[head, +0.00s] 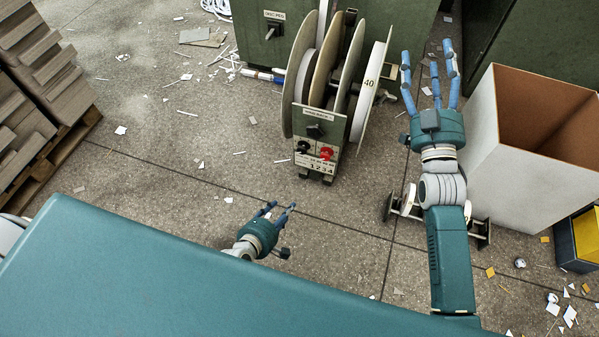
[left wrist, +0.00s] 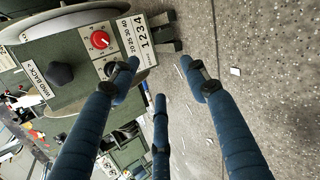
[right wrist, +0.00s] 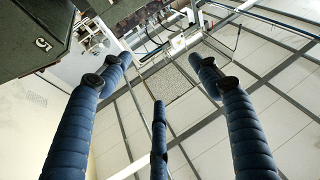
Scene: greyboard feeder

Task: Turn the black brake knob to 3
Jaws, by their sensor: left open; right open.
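The feeder's front panel (head: 318,165) carries a small black knob (head: 303,146) at the left and a red knob (head: 326,153) at the right, above printed digits 1 2 3 4. A larger dark knob (head: 314,130) sits above them; in the left wrist view this knob (left wrist: 60,74) is by a WIND BACK label. The red knob (left wrist: 100,40) shows clearly there, but a finger partly covers the small black knob's area. The black knob's setting is unreadable. My left gripper (head: 278,208) is open and empty, below and left of the panel, apart from it. My right gripper (head: 428,62) is open and empty, raised right of the reels.
Large reels (head: 367,88), one marked 40, stand behind the panel. A white open box (head: 510,165) is at the right, near my right arm. Stacked boards (head: 40,75) on a pallet are at the left. The floor left of the feeder is mostly clear, with scraps.

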